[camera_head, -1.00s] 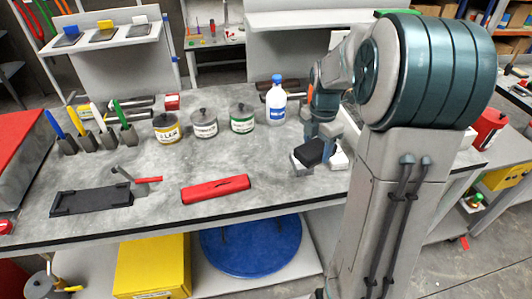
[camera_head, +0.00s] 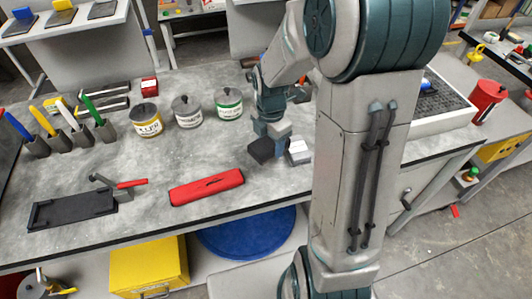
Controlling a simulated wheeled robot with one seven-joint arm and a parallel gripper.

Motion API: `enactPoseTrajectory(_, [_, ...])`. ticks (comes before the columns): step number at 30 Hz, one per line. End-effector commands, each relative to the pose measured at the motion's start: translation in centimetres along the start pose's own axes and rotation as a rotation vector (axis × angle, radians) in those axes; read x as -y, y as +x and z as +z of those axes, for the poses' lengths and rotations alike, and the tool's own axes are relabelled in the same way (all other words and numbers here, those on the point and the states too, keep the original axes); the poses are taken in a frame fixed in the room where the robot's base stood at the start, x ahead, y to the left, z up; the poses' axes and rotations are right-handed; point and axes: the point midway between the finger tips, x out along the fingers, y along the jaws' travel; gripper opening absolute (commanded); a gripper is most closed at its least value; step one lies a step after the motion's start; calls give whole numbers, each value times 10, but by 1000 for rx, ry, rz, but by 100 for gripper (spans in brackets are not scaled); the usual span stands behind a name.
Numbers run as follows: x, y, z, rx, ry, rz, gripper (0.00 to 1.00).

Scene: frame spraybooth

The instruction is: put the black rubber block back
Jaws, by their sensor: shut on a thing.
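The black rubber block (camera_head: 260,150) is a small dark block, held at my gripper (camera_head: 277,150) over the right part of the grey workbench (camera_head: 150,185). My gripper is shut on it; a pale finger shows at its right, and the other finger is mostly hidden. The block looks slightly tilted and a little above the bench top; the exact gap cannot be told. It is to the right of the red case (camera_head: 206,187) and in front of the green-labelled can (camera_head: 229,104).
Yellow-labelled (camera_head: 146,121) and grey (camera_head: 187,112) cans stand farther back. Several coloured-handled tools stand in holders at left. A black tray (camera_head: 72,209) and a red-handled tool (camera_head: 130,184) lie at front left. A shelf (camera_head: 60,28) holds dark pads.

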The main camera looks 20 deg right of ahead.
Motion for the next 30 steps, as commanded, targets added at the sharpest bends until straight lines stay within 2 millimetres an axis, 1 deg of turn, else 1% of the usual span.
enactPoseTrajectory(1, [0, 3, -7, 0, -3, -1, 35])
enactPoseTrajectory(4, [0, 8, -14, 1, -1, 1, 35])
enactPoseTrajectory(7, [0, 15, -15, -1, 0, -2, 35])
enactPoseTrajectory(12, [0, 39, -16, -2, -1, -2, 35])
enactPoseTrajectory(15, [0, 47, -15, 0, 0, 0, 35])
enactPoseTrajectory(23, [-1, 49, -15, 1, 0, 2, 35])
enactPoseTrajectory(27, [-1, 53, -15, 0, 0, 1, 35])
enactPoseTrajectory(28, [0, 52, -15, 0, -1, 1, 62])
enactPoseTrajectory(30, [0, 52, -15, 0, -1, 1, 78])
